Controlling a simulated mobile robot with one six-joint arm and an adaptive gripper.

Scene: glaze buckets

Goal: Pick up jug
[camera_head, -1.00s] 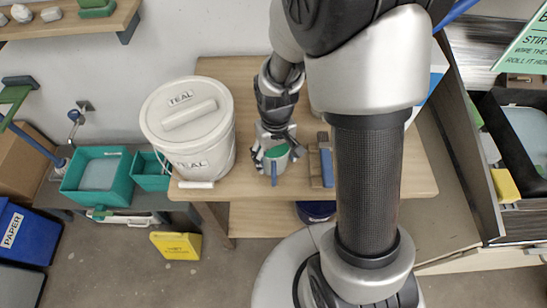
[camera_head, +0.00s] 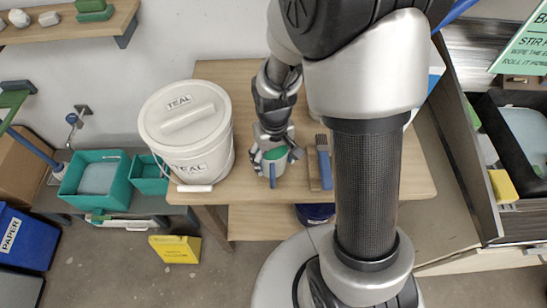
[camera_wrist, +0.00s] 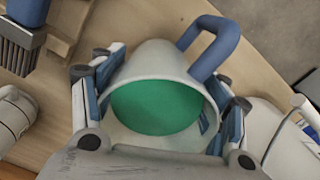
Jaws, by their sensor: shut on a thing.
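The jug (camera_head: 272,169) is pale grey with a blue handle and green inside. In the head view it is at the front part of the wooden table (camera_head: 240,72), between the lidded TEAL bucket and a brush. In the wrist view the jug (camera_wrist: 152,66) fills the middle, with its green contents and its blue handle toward the upper right. My gripper (camera_head: 273,155) is shut on the jug, one finger on each side of its body in the wrist view (camera_wrist: 160,100). I cannot tell whether the jug's base touches the table.
A white lidded TEAL bucket (camera_head: 180,130) with a wire handle stands close left of the jug. A blue-handled brush (camera_head: 324,165) lies close right. Teal tubs (camera_head: 96,178) stand further left.

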